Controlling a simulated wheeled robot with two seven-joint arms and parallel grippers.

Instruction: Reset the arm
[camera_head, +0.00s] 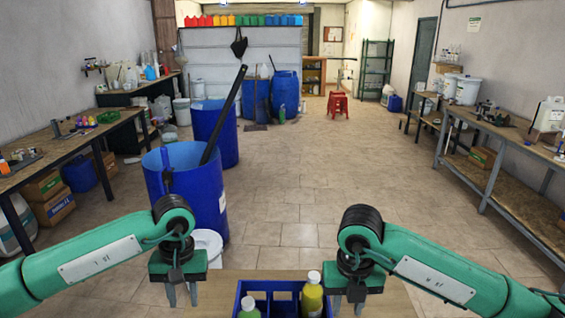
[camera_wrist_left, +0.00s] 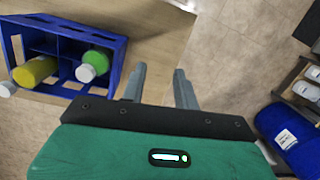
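My left gripper (camera_head: 182,298) hangs down over the left side of the wooden table, to the left of a blue crate. In the left wrist view its two fingers (camera_wrist_left: 159,84) stand apart with nothing between them. My right gripper (camera_head: 348,306) hangs just right of the crate, with its fingers apart and no object visible between them. The blue crate (camera_wrist_left: 114,50) has compartments and holds a yellow bottle (camera_head: 312,296) and a green bottle (camera_head: 249,308), both with white caps. The crate's lower part is cut off in the head view.
Large blue drums (camera_head: 187,185) stand beyond the table on the left, one with a dark pole leaning out. A white bucket (camera_head: 208,245) is behind my left gripper. Workbenches (camera_head: 520,150) line both walls. The tiled floor ahead is clear up to a red stool (camera_head: 338,103).

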